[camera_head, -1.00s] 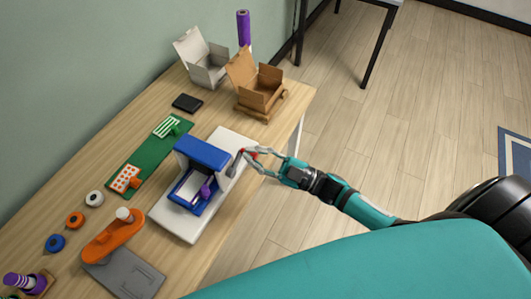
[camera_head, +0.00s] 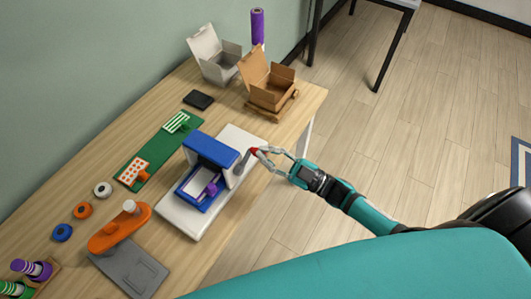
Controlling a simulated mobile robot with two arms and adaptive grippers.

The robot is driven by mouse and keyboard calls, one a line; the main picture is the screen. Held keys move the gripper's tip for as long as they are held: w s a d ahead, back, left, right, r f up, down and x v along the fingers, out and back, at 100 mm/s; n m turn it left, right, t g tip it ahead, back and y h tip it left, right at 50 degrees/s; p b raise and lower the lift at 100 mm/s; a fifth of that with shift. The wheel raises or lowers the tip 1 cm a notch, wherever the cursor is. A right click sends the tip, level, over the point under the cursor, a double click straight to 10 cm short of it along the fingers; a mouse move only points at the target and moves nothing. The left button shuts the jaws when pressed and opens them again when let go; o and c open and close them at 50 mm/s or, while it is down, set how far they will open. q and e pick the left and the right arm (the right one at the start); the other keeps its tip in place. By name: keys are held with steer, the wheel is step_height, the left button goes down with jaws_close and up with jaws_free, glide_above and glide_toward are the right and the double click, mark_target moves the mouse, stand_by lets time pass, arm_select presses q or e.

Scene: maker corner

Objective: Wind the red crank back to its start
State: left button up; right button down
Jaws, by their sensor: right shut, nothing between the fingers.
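The red crank handle (camera_head: 254,151) sits at the end of a grey crank arm (camera_head: 241,164) on the right side of a blue press-like machine (camera_head: 212,148). The machine stands on a white base plate (camera_head: 185,221) and holds a white sheet and a purple knob. My right gripper (camera_head: 263,152) is shut and empty, with its fingertips at the right side of the red handle. I cannot tell whether they touch it. My left gripper is not in view.
Open white (camera_head: 216,62) and brown (camera_head: 268,85) boxes stand at the back. A green board (camera_head: 153,155), tape rolls (camera_head: 83,210), an orange tool (camera_head: 118,229) and a grey plate (camera_head: 135,271) lie left of or in front of the machine. Open floor lies right of the table.

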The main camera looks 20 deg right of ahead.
step_height(320, 180, down, 9)
steer(key=d+m+t+h+b, duration=0.1)
steer(key=m+t+h, duration=0.1)
steer(key=m, duration=0.8)
steer(key=w+d+m+t+h+b, duration=0.1)
steer(key=m+t+h, duration=0.1)
steer(key=m+h, duration=0.3)
steer(key=shift+w+m+h, duration=0.25)
steer(key=shift+m+h, duration=0.05)
steer(key=shift+m, duration=2.1)
steer(key=shift+a, duration=0.1)
